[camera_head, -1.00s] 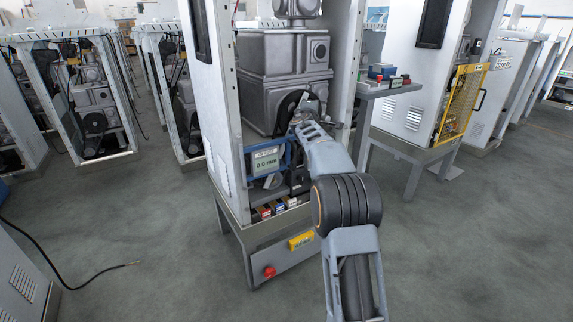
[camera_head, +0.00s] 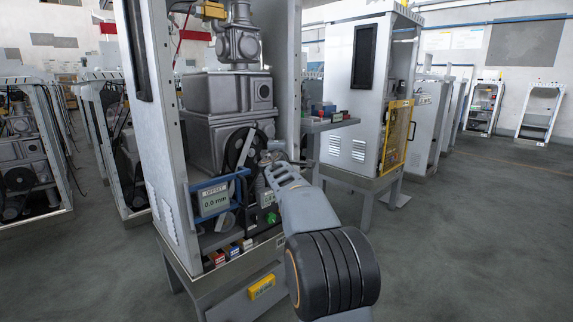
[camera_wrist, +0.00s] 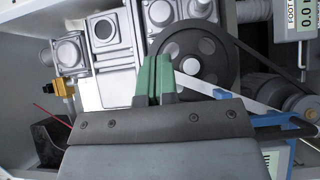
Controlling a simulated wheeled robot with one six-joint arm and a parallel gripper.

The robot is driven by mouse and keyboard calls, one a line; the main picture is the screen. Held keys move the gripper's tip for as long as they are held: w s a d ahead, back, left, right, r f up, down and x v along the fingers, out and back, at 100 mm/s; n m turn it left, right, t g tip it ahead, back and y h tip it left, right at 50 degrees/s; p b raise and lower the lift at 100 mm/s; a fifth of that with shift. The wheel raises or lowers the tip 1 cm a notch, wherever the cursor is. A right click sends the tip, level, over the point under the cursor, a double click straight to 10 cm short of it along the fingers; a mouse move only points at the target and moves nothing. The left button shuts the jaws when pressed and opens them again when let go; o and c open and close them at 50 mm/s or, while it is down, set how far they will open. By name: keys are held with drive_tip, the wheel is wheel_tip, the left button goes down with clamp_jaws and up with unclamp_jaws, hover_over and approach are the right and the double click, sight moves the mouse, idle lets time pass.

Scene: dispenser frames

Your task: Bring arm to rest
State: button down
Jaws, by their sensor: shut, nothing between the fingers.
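My arm (camera_head: 312,215) reaches from the bottom of the head view up to the open front of the nearest dispenser frame (camera_head: 168,130). My gripper (camera_wrist: 156,78) shows in the wrist view as two green fingers, shut together with nothing between them. The fingertips point toward a dark pulley wheel (camera_wrist: 198,62) and grey housings inside the frame. Whether they touch anything is unclear. In the head view the gripper end is small, in front of the machinery and just right of the pulley (camera_head: 238,150).
A blue-framed display (camera_head: 213,200) reads 0.0 mm. Coloured blocks (camera_head: 232,252) line the lower ledge. A side shelf (camera_head: 330,124) and a second cabinet with a yellow guard (camera_head: 395,135) stand to the right. Open floor (camera_head: 480,220) lies at the right.

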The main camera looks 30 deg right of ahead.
drive_tip(key=s+a+r+m+g+p, duration=0.2)
drive_tip(key=s+a+r+m+p, duration=0.15)
drive_tip(key=s+r+p, duration=0.45)
drive_tip(key=s+a+r+m+g+p, duration=0.35)
drive_tip(key=s+p, duration=0.25)
drive_tip(key=p, duration=0.5)
drive_tip(key=s+a+r+m+g+y+p, duration=0.1)
drive_tip(key=s+a+m+g+y+p, duration=0.1)
drive_tip(key=s+a+p, duration=0.6)
drive_tip(key=s+a+r+m+g+y+p, duration=0.2)
drive_tip(key=s+a+g+y+p, duration=0.2)
drive_tip(key=s+p, duration=0.9)
drive_tip(key=a+y+p, duration=0.1)
drive_tip(key=a+y, duration=0.2)
drive_tip(key=a, duration=0.2)
drive_tip(key=shift+s+r+m, duration=0.2)
drive_tip(key=shift+r+m, duration=0.05)
drive_tip(key=shift+m, duration=0.05)
